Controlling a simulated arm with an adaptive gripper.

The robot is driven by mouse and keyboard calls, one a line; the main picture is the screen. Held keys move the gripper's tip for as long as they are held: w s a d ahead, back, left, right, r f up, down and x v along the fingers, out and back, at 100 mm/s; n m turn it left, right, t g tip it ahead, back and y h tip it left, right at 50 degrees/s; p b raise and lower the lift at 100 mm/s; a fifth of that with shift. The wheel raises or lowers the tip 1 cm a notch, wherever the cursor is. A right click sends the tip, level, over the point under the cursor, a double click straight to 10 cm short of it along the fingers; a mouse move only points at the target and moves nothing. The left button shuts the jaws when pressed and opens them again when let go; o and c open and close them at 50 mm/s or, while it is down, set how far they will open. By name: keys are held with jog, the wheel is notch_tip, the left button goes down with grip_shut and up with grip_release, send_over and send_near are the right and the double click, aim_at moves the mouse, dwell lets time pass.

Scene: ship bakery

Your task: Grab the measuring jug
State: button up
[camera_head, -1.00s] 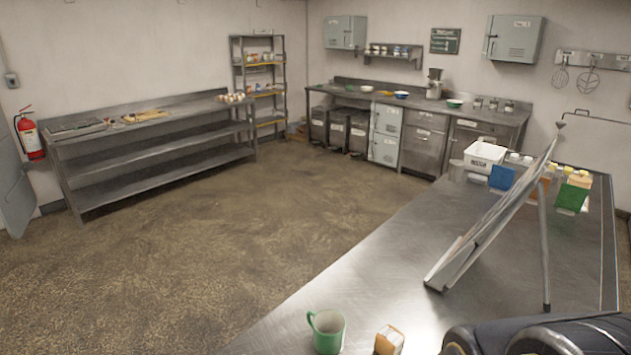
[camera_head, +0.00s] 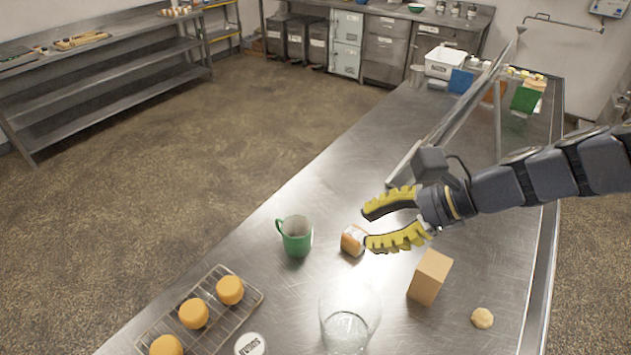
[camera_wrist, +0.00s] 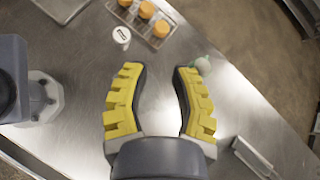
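A clear, glass-like vessel (camera_head: 348,322), which looks like the measuring jug, stands upright at the near edge of the head view. I cannot make out a handle or scale on it. My gripper (camera_head: 385,222) is open and empty, above the steel counter and beyond the vessel, up and to the right of it in the picture. Its yellow fingers point left, near a small orange-and-white carton (camera_head: 353,240). In the wrist view my gripper (camera_wrist: 158,68) is also open, with bare counter between the fingers. I cannot pick out the vessel there.
A green mug (camera_head: 296,236) stands left of the carton. A brown box (camera_head: 430,277) and a dough-coloured lump (camera_head: 482,318) are right of the vessel. A wire rack (camera_head: 246,287) with orange buns and a white-lidded jar (camera_head: 251,345) are left. A slanted guard (camera_head: 452,108) stands behind my gripper.

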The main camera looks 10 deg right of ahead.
jog(key=w+d+m+t, duration=0.3)
jog(key=d+m+t, duration=0.2)
jog(key=d+m, duration=0.4)
send_near(366, 285)
jog(key=shift+n, duration=0.4)
jog(key=w+f, duration=0.1)
jog(key=f, duration=0.1)
jog(key=w+f, duration=0.1)
jog(key=f, duration=0.2)
jog(key=w+f, duration=0.2)
jog(key=shift+w+f, duration=0.15)
jog(key=shift+f, duration=0.05)
jog(key=shift+w+f, duration=0.1)
jog(key=shift+f, duration=0.15)
jog(key=shift+w+a+f, duration=0.15)
jog(key=shift+a, duration=0.1)
jog(key=shift+w+r+x, duration=0.15)
jog(key=shift+x, duration=1.6)
jog(key=shift+w+r+x, duration=0.1)
jog(key=shift+w+x, duration=0.1)
jog(key=shift+x, duration=1.55)
jog(key=shift+d, duration=0.15)
grip_shut()
